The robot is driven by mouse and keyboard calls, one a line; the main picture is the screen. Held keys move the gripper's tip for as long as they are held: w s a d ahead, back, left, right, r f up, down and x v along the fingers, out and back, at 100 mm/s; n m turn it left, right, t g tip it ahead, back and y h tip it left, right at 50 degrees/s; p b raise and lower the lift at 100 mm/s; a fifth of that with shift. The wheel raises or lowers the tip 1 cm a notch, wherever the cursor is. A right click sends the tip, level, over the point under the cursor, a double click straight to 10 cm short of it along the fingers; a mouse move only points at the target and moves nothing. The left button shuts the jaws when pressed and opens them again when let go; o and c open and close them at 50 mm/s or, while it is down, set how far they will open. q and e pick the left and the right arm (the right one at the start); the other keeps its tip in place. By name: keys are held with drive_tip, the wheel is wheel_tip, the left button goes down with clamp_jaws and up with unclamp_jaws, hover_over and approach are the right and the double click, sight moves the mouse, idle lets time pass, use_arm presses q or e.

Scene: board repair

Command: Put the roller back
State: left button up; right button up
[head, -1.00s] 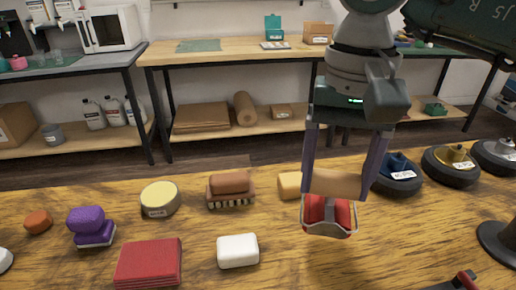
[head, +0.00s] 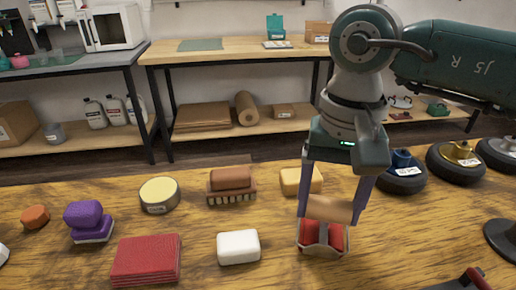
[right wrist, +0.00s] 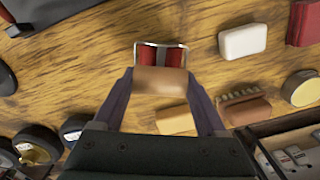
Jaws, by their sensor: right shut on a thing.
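The roller has a tan wooden handle and red drums in a metal frame (head: 322,238). My right gripper (head: 330,209) is shut on its handle, one finger at each end. The drums hang below the handle, just over or on the wooden table; I cannot tell whether they touch it. In the right wrist view the handle (right wrist: 160,81) lies between the fingertips, with the red drums (right wrist: 160,57) beyond it. My left gripper is not in view.
Left of the roller are a white block (head: 238,247), a yellow block (head: 302,181), a brown brush (head: 232,184) and a red pad (head: 146,259). Dark round pads (head: 402,175) stand to the right. A red-and-black item (head: 470,280) lies at the front right. Table between is bare.

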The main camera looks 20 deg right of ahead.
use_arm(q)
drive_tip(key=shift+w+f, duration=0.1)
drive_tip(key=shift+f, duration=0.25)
use_arm(e)
drive_tip(key=shift+s+d+f, duration=0.1)
drive_tip(key=shift+d+f, duration=0.05)
drive_tip(key=shift+f, duration=0.4)
clamp_jaws()
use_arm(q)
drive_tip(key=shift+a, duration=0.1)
use_arm(e)
drive_tip(key=o, duration=1)
unclamp_jaws()
drive_tip(key=o, duration=0.4)
drive_tip(key=shift+r, duration=0.1)
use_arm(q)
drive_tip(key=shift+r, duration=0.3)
use_arm(e)
drive_tip(key=shift+r, duration=0.25)
use_arm(q)
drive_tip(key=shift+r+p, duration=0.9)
drive_tip(key=shift+p, duration=0.1)
use_arm(e)
wheel_tip(320, 180, up, 13)
drive_tip(key=shift+f, duration=0.1)
